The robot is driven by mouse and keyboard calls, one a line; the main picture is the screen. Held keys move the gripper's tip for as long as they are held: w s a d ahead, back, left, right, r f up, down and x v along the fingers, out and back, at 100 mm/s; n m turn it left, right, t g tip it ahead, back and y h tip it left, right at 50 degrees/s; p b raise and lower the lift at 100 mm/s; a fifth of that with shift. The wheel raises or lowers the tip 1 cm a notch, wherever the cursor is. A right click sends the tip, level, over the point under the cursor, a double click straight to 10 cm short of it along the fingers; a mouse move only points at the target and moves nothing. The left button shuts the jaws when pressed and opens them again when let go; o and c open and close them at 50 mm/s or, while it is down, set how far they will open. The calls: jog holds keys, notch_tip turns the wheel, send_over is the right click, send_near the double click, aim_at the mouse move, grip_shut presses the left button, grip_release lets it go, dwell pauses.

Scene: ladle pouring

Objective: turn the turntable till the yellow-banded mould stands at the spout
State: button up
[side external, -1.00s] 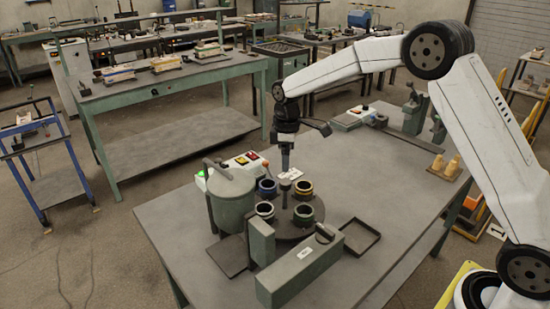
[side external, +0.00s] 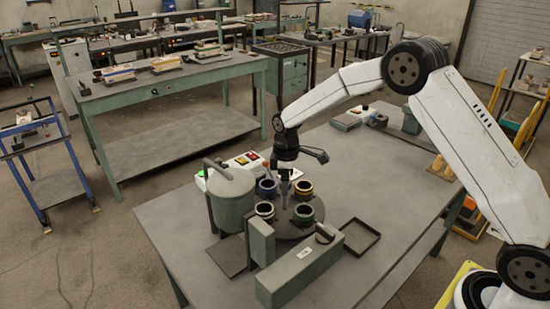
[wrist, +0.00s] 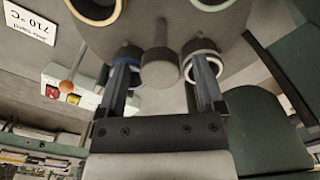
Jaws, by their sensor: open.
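The dark round turntable (side external: 290,232) carries several ring-shaped moulds. The yellow-banded mould (side external: 303,188) stands at its back right; it shows at the upper left of the wrist view (wrist: 117,14). The blue-banded mould (side external: 267,187) is at back left, a white-banded one (side external: 265,211) at front left, and a pale-green-banded one (side external: 304,214) at front right. My gripper (side external: 284,198) points down over the turntable's middle, open. In the wrist view its fingers (wrist: 163,64) stand either side of the central knob (wrist: 160,72), apart from it. I cannot make out the spout clearly.
A grey-green pot (side external: 232,203) stands left of the turntable. A block (side external: 260,243) and a long box (side external: 300,272) stand in front. An empty dark tray (side external: 361,236) lies to the right. A button panel (wrist: 70,97) is behind. The bench's right side is largely clear.

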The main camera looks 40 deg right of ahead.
grip_shut()
jog(key=shift+n, duration=3.3)
jog(key=shift+r+n, duration=0.1)
jog(key=shift+n, duration=9.1)
